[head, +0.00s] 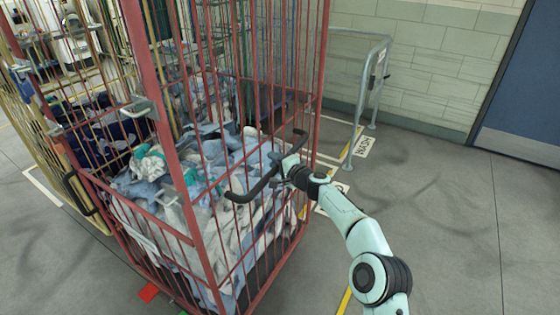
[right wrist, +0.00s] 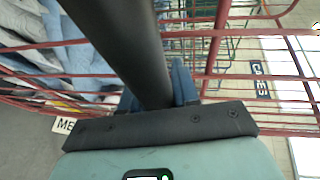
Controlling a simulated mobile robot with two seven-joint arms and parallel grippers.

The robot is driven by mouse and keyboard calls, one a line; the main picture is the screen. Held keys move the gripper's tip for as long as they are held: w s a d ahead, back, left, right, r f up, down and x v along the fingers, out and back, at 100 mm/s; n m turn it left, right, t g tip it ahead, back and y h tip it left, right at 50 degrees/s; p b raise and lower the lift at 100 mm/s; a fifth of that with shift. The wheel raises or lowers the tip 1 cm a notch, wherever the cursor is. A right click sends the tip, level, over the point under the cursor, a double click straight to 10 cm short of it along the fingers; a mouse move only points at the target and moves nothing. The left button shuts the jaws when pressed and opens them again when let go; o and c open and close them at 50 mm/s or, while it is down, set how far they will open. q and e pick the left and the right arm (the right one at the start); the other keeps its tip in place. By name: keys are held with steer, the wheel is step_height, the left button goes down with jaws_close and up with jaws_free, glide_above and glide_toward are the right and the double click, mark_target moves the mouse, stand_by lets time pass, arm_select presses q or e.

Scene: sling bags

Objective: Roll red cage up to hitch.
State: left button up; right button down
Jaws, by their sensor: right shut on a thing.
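The red cage (head: 157,95) is a tall wire cage on the left of the head view, filled with blue, white and grey laundry (head: 225,160). A black handle bar (head: 256,188) sticks out on its right side. My right gripper (head: 283,170) is shut on this bar near its middle. In the right wrist view the bar (right wrist: 125,45) runs between the blue fingers, with red wires behind it. The cage's wheels are hidden. I cannot make out a hitch for certain. My left gripper is not in view.
A yellow cage (head: 42,145) stands close on the left, and a green one shows behind. A grey rail (head: 362,95) stands by the wall, near a floor sign (head: 362,142). A blue door (head: 530,85) is at the right. The floor (head: 455,225) at right is clear.

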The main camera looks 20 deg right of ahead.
steer(key=shift+w+a+r, duration=0.15)
steer(key=shift+w+a, duration=0.05)
steer(key=shift+a, duration=0.25)
steer(key=c, duration=0.9)
jaws_free()
steer(key=shift+c, duration=0.2)
steer(key=shift+s+r, duration=0.1)
steer(key=shift+r, duration=0.05)
